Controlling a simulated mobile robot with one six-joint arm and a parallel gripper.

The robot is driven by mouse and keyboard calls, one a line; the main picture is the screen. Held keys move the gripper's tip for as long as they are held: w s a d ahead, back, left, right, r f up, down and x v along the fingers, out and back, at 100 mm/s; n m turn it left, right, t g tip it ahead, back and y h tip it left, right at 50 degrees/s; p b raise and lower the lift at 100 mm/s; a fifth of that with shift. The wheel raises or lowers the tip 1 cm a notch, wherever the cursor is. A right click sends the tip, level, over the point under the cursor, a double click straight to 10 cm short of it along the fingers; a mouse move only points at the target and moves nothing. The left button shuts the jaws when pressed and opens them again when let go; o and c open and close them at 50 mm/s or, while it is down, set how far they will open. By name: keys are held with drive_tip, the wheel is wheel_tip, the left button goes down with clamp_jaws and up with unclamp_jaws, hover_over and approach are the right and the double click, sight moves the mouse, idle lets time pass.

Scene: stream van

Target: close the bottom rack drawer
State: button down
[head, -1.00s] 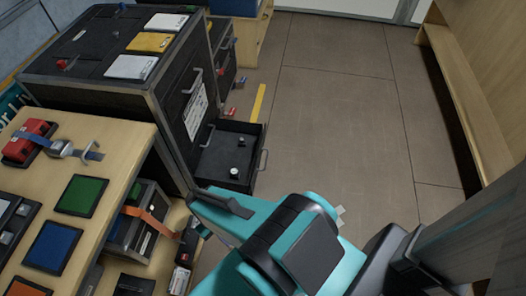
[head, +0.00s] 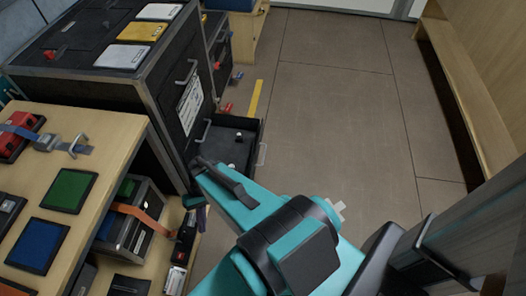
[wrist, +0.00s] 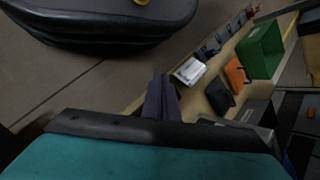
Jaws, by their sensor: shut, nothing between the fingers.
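The bottom rack drawer (head: 244,125) is pulled out from the black rack (head: 150,82) in the head view. It is an open dark tray with small white-topped items inside. Its handle (head: 262,154) is on the front, on the right side. My teal and black arm covers the near part of the drawer in that view. My gripper (wrist: 161,96) shows in the wrist view as two dark fingers together, holding nothing. The wrist view does not clearly show the drawer. I see no contact between gripper and drawer.
A wooden workbench (head: 115,122) with red, green and blue items stands at left, near the rack. Below it, a shelf holds boxes; a green bin (wrist: 261,50) shows in the wrist view. Open floor (head: 330,110) lies right of the drawer, with a wooden bench (head: 478,100) beyond.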

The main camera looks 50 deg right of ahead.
drive_tip(key=w+d+m+t+y+b, duration=0.1)
drive_tip(key=w+d+m+t+b, duration=0.4)
drive_tip(key=d, duration=0.8)
drive_tip(key=w+d+t+y+b, duration=0.25)
drive_tip(key=w+d+b, duration=0.5)
drive_tip(key=d, duration=0.55)
drive_tip(key=s+d+m+t+h+b, duration=0.2)
drive_tip(key=s+d+b, duration=0.3)
drive_tip(key=d, duration=0.9)
drive_tip(key=s+d+m+t+h+b, duration=0.2)
drive_tip(key=s+d, duration=0.5)
drive_tip(key=d, duration=0.6)
drive_tip(key=t+b, duration=0.1)
drive_tip(key=b, duration=0.1)
drive_tip(key=shift+d+m+b, duration=0.4)
